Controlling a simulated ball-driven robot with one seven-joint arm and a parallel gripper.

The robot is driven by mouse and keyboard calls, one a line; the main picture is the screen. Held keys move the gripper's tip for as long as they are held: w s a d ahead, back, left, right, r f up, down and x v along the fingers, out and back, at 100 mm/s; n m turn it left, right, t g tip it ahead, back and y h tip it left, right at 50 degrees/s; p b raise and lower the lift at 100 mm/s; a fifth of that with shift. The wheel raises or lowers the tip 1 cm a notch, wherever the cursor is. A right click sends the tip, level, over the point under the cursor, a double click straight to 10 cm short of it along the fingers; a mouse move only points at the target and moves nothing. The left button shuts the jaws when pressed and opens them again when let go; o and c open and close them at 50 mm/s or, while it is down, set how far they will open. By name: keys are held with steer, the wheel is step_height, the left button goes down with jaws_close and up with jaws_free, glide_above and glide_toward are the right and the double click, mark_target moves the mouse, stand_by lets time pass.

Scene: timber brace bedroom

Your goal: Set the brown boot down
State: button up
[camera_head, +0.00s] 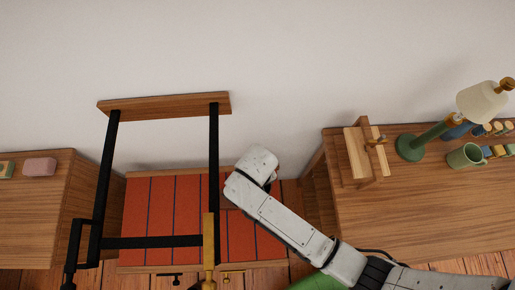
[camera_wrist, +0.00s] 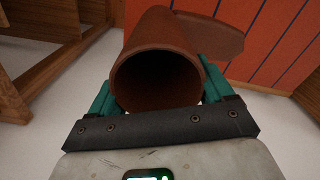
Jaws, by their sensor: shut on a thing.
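The brown boot (camera_wrist: 160,50) fills the middle of the wrist view. Its round open shaft faces the camera, and its foot part extends away and to the right. My gripper (camera_wrist: 158,86) has its teal fingers on either side of the shaft, shut on the boot. The boot's underside is hidden, so I cannot tell whether it touches the pale surface below. In the head view my white arm reaches down beside the orange panel; the gripper and boot are hidden there.
An orange slatted panel (camera_head: 165,220) stands close to the boot, under a black frame with a wooden top bar (camera_head: 165,106). A wooden desk (camera_head: 440,225) at right holds a lamp (camera_head: 425,140) and a green mug (camera_head: 465,155). A wooden cabinet (camera_head: 30,225) stands left. Pale floor (camera_wrist: 50,140) shows around the boot.

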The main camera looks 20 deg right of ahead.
steer(key=shift+w+f, duration=0.15)
steer(key=shift+f, duration=1.7)
steer(key=o, duration=1.7)
step_height(320, 180, up, 12)
steer(key=shift+r, duration=0.15)
steer(key=shift+m+t, duration=0.5)
steer(key=shift+m, duration=0.2)
steer(key=s+d+r, duration=0.1)
steer(key=s+d, duration=0.2)
steer(key=d, duration=0.3)
steer(key=s+d+r, duration=0.1)
steer(key=s+d, duration=0.3)
steer(key=d, duration=0.2)
steer(key=s+d+r, duration=0.1)
steer(key=s+d, duration=0.3)
steer(key=d, duration=0.3)
steer(key=shift+r, duration=0.35)
